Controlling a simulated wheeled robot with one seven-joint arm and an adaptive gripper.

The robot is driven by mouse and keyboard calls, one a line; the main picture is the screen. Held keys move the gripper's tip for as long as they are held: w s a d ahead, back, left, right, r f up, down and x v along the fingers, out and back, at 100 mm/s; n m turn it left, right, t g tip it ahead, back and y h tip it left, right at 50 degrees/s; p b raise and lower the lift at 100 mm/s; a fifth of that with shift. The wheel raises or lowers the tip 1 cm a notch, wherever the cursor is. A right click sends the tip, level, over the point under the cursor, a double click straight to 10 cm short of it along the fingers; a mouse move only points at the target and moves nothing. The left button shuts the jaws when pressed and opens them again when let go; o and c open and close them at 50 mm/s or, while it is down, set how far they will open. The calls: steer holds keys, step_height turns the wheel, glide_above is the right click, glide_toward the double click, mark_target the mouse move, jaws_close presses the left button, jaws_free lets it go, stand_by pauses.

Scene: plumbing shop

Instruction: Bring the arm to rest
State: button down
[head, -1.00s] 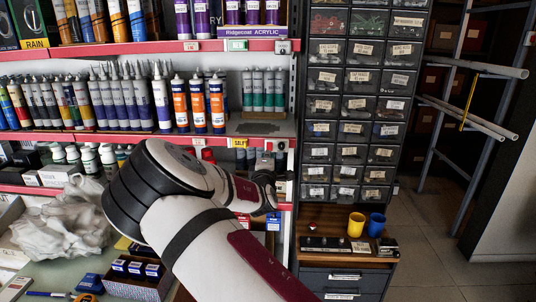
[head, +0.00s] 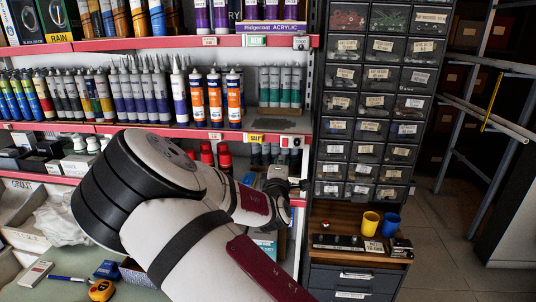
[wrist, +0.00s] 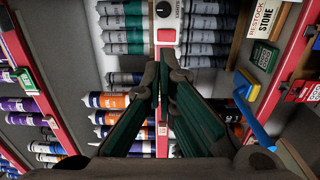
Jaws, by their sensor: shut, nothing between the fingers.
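My arm reaches from the bottom of the head view up across the left side, bent at a thick black-banded joint. Its far end with my gripper (head: 302,186) points right, in front of the lower shelf bay and close to the drawer cabinet's left edge. In the wrist view my gripper (wrist: 163,88) shows its two dark fingers converging, shut with nothing between them. Beyond the fingertips are a red shelf edge and rows of cartridges, apart from the gripper as far as I can tell.
Shelves hold orange-and-white cartridges (head: 214,100) and teal-labelled cartridges (head: 280,86). A drawer cabinet (head: 370,110) stands right of my gripper. Below it are a yellow cup (head: 370,221) and a blue cup (head: 391,225). A counter with a tape measure (head: 101,290) lies lower left. Open floor is at right.

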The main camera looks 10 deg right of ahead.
steer(key=s+d+f+m+g+y, duration=0.2)
steer(key=s+d+f+m+g, duration=0.15)
steer(key=s+m+g, duration=0.45)
steer(key=s+r+m+g+y, duration=0.1)
steer(key=s+r, duration=0.3)
steer(key=s, duration=0.8)
steer(key=s+a+r+m+g+y, duration=0.1)
steer(key=s+r, duration=0.4)
steer(key=s, duration=0.8)
steer(key=s+a+r+m+g+y, duration=0.1)
steer(key=s+r+m, duration=0.3)
steer(key=s, duration=0.8)
steer(key=shift+s+a+r+g+y, duration=0.2)
steer(key=shift+g+y, duration=0.1)
steer(key=shift+g, duration=0.4)
